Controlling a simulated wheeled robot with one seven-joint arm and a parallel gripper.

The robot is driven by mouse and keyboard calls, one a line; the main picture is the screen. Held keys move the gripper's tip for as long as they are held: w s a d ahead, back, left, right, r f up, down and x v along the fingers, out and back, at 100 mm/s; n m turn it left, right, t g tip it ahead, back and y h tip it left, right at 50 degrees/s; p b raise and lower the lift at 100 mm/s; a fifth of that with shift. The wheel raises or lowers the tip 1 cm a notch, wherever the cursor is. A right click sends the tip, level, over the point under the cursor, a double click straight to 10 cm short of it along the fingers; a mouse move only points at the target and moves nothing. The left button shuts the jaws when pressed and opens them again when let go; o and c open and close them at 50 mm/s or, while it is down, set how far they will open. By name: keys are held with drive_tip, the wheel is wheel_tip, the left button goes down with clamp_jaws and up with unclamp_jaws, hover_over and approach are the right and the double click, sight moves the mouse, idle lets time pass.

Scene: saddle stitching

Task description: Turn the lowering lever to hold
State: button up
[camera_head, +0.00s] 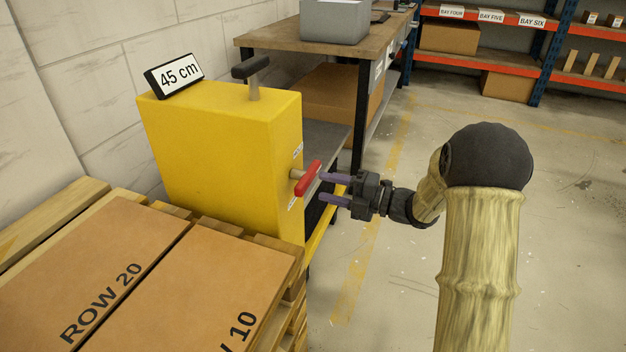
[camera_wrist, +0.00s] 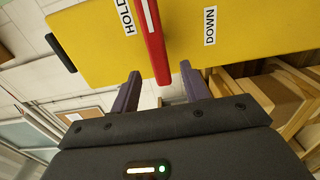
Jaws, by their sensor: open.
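The lowering lever (camera_head: 308,179) is a red bar on a short stem on the side of the yellow housing (camera_head: 215,135). In the wrist view the red lever (camera_wrist: 153,40) runs between the HOLD label (camera_wrist: 126,17) and the DOWN label (camera_wrist: 210,26), close beside HOLD. My gripper (camera_head: 328,188) is open, with its purple fingertips just right of the lever in the head view. In the wrist view the lever's near end lies between my two fingers (camera_wrist: 158,88), with a gap visible on each side. Whether the fingers reach fully around it is unclear.
A pallet with brown boxes (camera_head: 130,270) lies at the lower left. A workbench (camera_head: 345,40) stands behind. The floor (camera_head: 400,290) to the right is clear.

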drive_tip(key=p+v, duration=0.2)
drive_tip(key=v, duration=0.9)
drive_tip(key=shift+w+p, duration=0.1)
drive_tip(key=shift+p, duration=0.2)
drive_tip(key=w+d+r+m+t+h+p, duration=0.1)
drive_tip(key=d+m+t+h+p, duration=0.15)
drive_tip(key=m+h, duration=0.55)
drive_tip(key=w+d+r+m+t+h+p, duration=0.1)
drive_tip(key=w+m+t+h, duration=0.15)
drive_tip(key=m+h, duration=0.55)
drive_tip(key=s+a+m+g+h+p, duration=0.1)
drive_tip(key=s+m+g+p, duration=0.3)
drive_tip(key=s+m+g, duration=1.05)
drive_tip(key=s+r+m+t+p, duration=0.1)
drive_tip(key=s+r+t+p, duration=0.2)
drive_tip(key=r+p, duration=1.5)
drive_tip(key=s+r+t+p, duration=0.3)
drive_tip(key=s+r+p, duration=0.2)
drive_tip(key=r+p, duration=1.3)
drive_tip(key=shift+s+m+p, duration=0.3)
drive_tip(key=shift+m+p, duration=0.05)
